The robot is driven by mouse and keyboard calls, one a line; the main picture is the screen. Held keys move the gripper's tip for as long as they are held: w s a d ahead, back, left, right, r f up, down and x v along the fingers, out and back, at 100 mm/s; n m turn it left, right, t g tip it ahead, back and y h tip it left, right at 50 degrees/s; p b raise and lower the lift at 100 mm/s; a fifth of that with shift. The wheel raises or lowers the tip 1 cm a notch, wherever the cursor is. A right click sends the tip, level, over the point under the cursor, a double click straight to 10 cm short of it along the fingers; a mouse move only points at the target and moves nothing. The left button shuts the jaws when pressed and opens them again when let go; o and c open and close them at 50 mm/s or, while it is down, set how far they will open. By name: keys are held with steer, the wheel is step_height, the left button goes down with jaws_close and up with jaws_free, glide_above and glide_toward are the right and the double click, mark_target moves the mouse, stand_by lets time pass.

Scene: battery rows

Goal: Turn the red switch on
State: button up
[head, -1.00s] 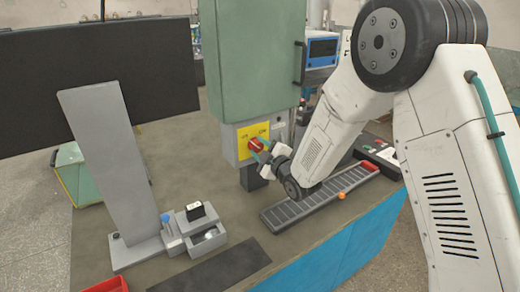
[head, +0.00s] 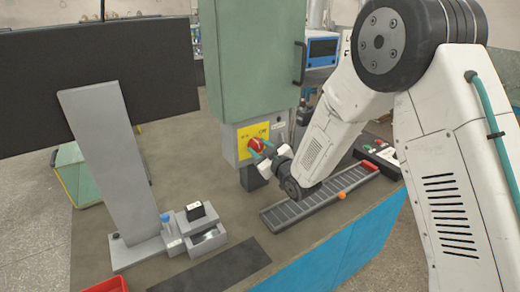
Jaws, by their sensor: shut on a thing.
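The red switch (head: 257,145) sits on a yellow plate (head: 244,136) on the grey box below the green cabinet. The marks on the yellow plate are too small to read.
A grey slotted rail (head: 300,207) with an orange ball (head: 341,196) lies below my arm. A monitor stand (head: 115,165), a small grey device (head: 200,228) and a red tray (head: 108,286) are at left. A control box (head: 378,155) is at right.

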steer(key=m, duration=0.5)
steer(key=shift+m, duration=0.3)
steer(key=m, duration=0.5)
steer(key=shift+m, duration=0.4)
steer(key=o, duration=1)
steer(key=shift+d, duration=0.1)
steer(key=v, duration=0.7)
steer(key=shift+s+d, duration=0.2)
steer(key=shift+s, duration=0.15)
